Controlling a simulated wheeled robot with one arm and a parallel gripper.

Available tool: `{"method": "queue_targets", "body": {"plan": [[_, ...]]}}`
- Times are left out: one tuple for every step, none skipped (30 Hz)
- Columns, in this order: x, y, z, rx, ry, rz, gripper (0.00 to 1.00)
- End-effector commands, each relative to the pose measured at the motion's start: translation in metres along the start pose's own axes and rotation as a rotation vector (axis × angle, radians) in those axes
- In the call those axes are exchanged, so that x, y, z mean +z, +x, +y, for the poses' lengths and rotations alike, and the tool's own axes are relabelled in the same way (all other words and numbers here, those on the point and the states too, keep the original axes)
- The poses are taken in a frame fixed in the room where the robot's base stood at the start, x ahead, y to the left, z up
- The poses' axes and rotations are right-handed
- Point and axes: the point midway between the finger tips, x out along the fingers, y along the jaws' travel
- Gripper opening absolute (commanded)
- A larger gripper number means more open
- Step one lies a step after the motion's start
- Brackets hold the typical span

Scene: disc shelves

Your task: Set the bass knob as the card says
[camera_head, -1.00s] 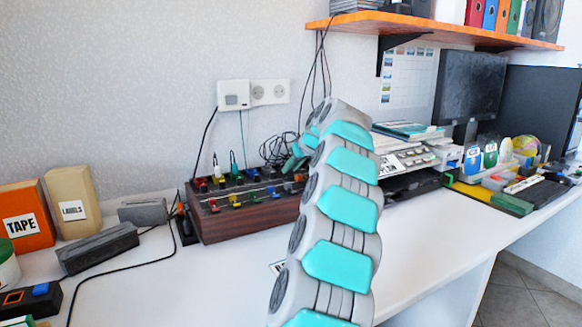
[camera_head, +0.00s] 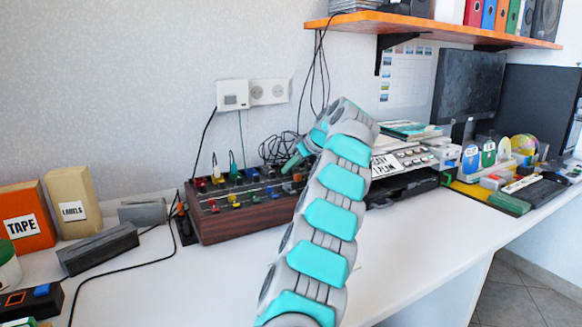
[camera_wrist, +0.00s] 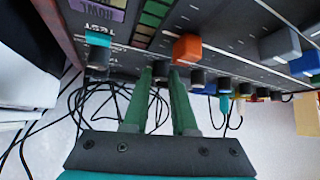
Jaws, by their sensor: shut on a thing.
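The mixer with wooden sides (camera_head: 245,218) stands on the desk against the wall, with coloured sliders and knobs on top. My gripper (camera_head: 291,164) reaches down to its back right part. In the wrist view my gripper (camera_wrist: 160,82) has its two green fingers on either side of a dark knob (camera_wrist: 160,70), shut on it. I cannot read a label for this knob, so I cannot tell if it is the bass knob. A white card with black letters (camera_head: 384,164) stands right of my arm, partly hidden by it; its full text is not readable.
Close to the fingers in the wrist view are an orange cap (camera_wrist: 187,47) and a teal-marked knob (camera_wrist: 97,50). Loose black cables (camera_head: 280,148) lie behind the mixer. Grey equipment (camera_head: 405,160) stands to its right. The desk front (camera_head: 190,285) is mostly clear.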

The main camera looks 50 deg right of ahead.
Motion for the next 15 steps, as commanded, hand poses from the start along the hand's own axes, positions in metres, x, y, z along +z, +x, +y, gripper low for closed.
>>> {"method": "queue_targets", "body": {"plan": [[-0.0013, -0.0007, 0.0003, 0.002, -0.002, 0.003, 0.0], [-0.0013, -0.0007, 0.0003, 0.002, -0.002, 0.003, 0.0], [-0.0014, -0.0008, 0.0003, 0.002, -0.002, 0.003, 0.0], [-0.0014, -0.0008, 0.0003, 0.002, -0.002, 0.003, 0.0], [-0.0014, -0.0009, 0.0003, 0.002, -0.002, 0.003, 0.0], [-0.0015, -0.0009, 0.0002, 0.002, -0.002, 0.004, 0.0], [-0.0016, -0.0009, 0.0002, 0.002, -0.002, 0.004, 0.0], [-0.0015, -0.001, 0.0002, 0.002, -0.002, 0.004, 0.0], [-0.0016, -0.001, 0.0002, 0.002, -0.002, 0.004, 0.0], [-0.0016, -0.0009, 0.0002, 0.002, -0.002, 0.004, 0.0], [-0.0017, -0.001, 0.0002, 0.002, -0.002, 0.004, 0.27], [-0.0016, -0.001, 0.0002, 0.002, -0.002, 0.004, 0.31], [-0.0015, -0.001, 0.0001, 0.002, -0.002, 0.003, 0.34], [-0.0015, -0.001, 0.0002, 0.002, -0.002, 0.003, 0.38], [-0.0013, -0.0009, 0.0001, 0.001, -0.001, 0.003, 0.38]]}}
